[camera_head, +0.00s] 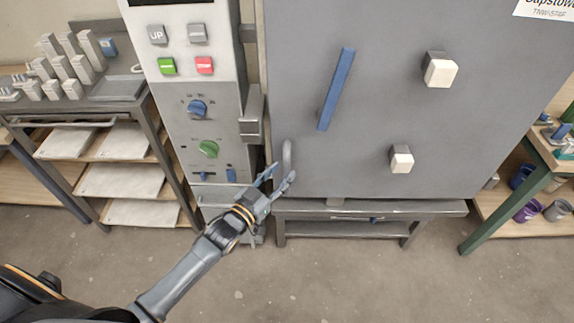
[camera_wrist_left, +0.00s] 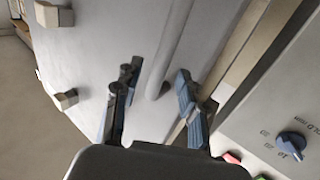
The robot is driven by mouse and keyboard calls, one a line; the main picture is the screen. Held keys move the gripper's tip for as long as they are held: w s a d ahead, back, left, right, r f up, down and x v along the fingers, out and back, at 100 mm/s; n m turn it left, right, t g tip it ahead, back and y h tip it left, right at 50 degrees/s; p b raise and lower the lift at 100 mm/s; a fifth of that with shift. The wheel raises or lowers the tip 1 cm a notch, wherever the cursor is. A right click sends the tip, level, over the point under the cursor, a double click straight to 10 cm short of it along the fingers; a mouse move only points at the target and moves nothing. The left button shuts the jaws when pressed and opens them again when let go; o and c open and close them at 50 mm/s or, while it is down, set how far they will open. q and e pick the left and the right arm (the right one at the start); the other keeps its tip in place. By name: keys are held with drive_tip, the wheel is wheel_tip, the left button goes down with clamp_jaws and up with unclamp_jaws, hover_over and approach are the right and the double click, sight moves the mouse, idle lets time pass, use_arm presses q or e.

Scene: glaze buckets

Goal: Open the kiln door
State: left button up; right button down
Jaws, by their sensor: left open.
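The kiln door (camera_head: 385,130) is a large flat grey panel in the head view and looks shut. A curved grey handle (camera_head: 287,155) stands near its lower left edge. In the left wrist view the handle (camera_wrist_left: 172,45) runs as a pale bar between the two blue-padded fingers of the left gripper (camera_wrist_left: 154,80). There seems to be space on both sides of the bar; I cannot tell whether a finger touches it. My right gripper is not in view.
The control panel (camera_head: 188,110) with buttons and knobs stands left of the door. A blue bar (camera_head: 336,88) and two pale blocks (camera_head: 440,71) (camera_head: 401,159) stick out from the door. A rack (camera_head: 150,105) stands at left and a shelf (camera_head: 541,150) at right. The floor in front (camera_head: 400,280) is clear.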

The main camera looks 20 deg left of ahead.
sight(286, 167)
use_arm(q)
drive_tip(key=shift+x, duration=1.7)
clamp_jaws()
